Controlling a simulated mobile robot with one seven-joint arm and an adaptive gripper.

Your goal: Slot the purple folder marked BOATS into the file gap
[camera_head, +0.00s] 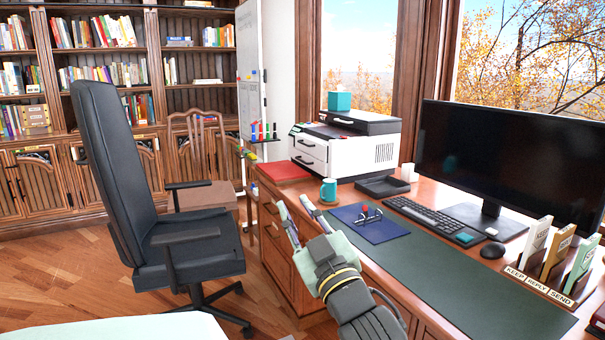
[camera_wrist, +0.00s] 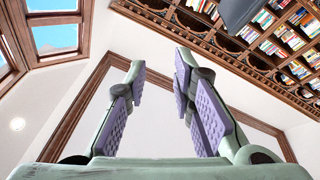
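I see no purple folder marked BOATS that I can make out in either view. The sorter (camera_head: 540,284) at the right end of the desk has slots labelled KEEP, REPLY and SEND, with upright papers or folders in them. I cannot tell which place is the file gap. My gripper (camera_head: 294,203) is raised at the desk's left front edge, pointing up and away. In the wrist view my gripper (camera_wrist: 160,65) shows two purple-padded fingers apart with nothing between them. Behind them are only walls, windows and bookshelves.
The desk carries a dark blue flat item (camera_head: 375,230) with small objects on it, a teal mug (camera_head: 328,191), a printer (camera_head: 345,150), a red flat item (camera_head: 284,172), a keyboard (camera_head: 428,217) and a monitor (camera_head: 515,155). A black chair (camera_head: 185,240) stands left. The green desk mat (camera_head: 460,282) is mostly clear.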

